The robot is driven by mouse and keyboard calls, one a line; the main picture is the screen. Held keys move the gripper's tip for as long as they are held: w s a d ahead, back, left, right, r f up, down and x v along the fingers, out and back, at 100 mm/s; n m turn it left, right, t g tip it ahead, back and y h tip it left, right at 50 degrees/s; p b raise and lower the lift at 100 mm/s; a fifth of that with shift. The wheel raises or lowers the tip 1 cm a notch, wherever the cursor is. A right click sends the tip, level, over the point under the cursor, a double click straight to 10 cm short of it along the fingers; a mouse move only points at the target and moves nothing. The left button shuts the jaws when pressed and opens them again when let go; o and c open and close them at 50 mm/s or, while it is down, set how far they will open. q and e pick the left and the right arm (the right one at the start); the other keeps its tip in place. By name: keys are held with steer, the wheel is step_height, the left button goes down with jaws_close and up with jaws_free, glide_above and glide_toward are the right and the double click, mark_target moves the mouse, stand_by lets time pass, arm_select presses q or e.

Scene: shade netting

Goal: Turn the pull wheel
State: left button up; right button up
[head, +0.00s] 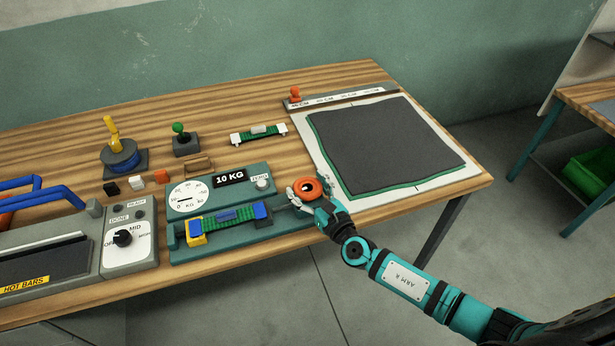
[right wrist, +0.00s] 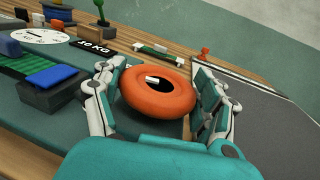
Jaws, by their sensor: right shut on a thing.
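The pull wheel is an orange ring (head: 309,188) at the right end of the teal scale base (head: 262,229). It fills the middle of the right wrist view (right wrist: 157,91), with a dark centre and a small white mark at its hole. My right gripper (head: 308,192) is around the wheel, one finger on each side, shut on it. The wheel's shaft is mostly hidden. A green strip with blue ends (head: 228,218) lies along the scale base, left of the wheel. My left gripper is not in view.
The dial reading in KG (head: 187,197) and a 10 KG sign (head: 230,179) stand behind the strip. A dark netting sheet on a white board (head: 470,175) lies to the right. A hot bar sealer (head: 117,262) stands at the left.

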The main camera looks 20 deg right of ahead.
steer(key=m+h, duration=0.1)
steer(key=m+h+p, duration=0.1)
steer(key=shift+a+r+t+h, duration=0.1)
steer(key=shift+r+t+h, duration=0.1)
steer(key=shift+t+h, duration=0.15)
steer(key=m+h+p, duration=0.1)
steer(key=h, duration=0.2)
steer(key=shift+f+m, duration=0.15)
steer(key=shift+m, duration=0.15)
steer(key=shift+f+m+h, duration=0.1)
steer(key=shift+m+h, duration=0.7)
steer(key=shift+h, duration=0.45)
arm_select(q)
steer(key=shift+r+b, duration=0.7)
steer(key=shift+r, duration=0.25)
arm_select(e)
steer(key=shift+m+g+h, duration=0.75)
steer(key=shift+m+h, duration=0.35)
steer(key=shift+h, duration=0.8)
steer(key=o, duration=1.2)
steer(key=shift+c, duration=0.2)
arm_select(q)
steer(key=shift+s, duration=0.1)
arm_select(e)
steer(key=shift+s, duration=0.1)
